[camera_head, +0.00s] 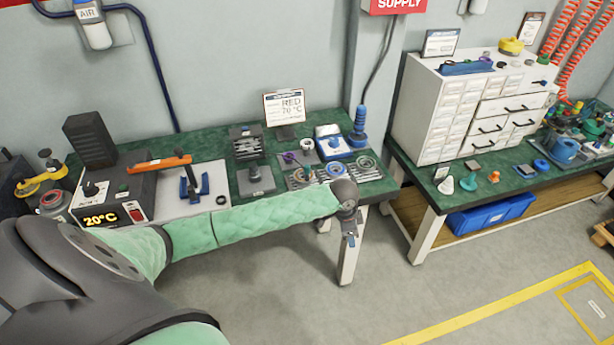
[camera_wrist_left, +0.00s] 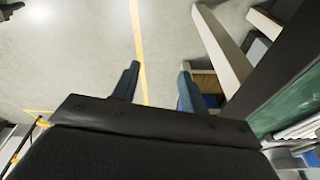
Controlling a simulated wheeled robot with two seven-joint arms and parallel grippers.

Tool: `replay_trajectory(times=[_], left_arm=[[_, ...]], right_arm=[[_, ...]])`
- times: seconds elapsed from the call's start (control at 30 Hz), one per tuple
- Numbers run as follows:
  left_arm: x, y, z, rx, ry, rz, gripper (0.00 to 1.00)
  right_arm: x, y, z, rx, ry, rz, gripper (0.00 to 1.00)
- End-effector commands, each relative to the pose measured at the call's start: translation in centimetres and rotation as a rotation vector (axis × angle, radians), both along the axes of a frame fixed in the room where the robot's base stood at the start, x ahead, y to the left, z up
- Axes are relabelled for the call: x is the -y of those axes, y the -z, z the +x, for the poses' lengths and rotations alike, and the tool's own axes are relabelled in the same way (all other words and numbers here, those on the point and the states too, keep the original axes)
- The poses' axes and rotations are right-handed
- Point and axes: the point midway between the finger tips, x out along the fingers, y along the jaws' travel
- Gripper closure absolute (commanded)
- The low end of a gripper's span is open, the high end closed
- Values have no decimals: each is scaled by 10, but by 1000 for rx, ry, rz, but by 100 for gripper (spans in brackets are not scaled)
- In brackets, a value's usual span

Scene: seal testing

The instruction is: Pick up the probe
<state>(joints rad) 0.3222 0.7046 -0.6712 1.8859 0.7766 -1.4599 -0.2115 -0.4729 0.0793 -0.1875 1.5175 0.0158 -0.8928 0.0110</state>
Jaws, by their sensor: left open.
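My left gripper (camera_head: 349,238) is in front of the bench's front edge, well to the right of the probe. In the left wrist view the two fingers (camera_wrist_left: 157,85) are apart with nothing between them, over the floor. The probe does not show in the wrist view. My right gripper is not in view.
The control box (camera_head: 124,197) stands left of the stand. Metal rings (camera_head: 300,178), a blue-and-white box (camera_head: 331,143) and a sign (camera_head: 285,107) are farther right on the bench. A white drawer cabinet (camera_head: 470,105) stands on the right-hand bench. The floor in front is clear.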

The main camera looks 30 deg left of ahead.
Motion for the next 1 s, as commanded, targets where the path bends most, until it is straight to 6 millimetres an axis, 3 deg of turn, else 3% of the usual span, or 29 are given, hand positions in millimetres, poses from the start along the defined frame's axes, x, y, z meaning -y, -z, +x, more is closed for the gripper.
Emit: replay_trajectory(times=[0.03,0.1,0.27,0.6,0.8,1.0], left_arm=[[-13,-20,10,0,20,22,56],[-28,-39,18,-11,46,44,56],[-70,-82,38,-41,78,92,56],[-169,-167,67,-107,65,154,56],[-201,-195,70,-131,48,160,56],[-208,-195,70,-137,44,159,56]], right_arm=[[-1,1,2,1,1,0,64],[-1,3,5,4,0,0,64],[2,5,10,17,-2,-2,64],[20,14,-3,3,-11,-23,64],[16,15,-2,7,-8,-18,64],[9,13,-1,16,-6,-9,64]])
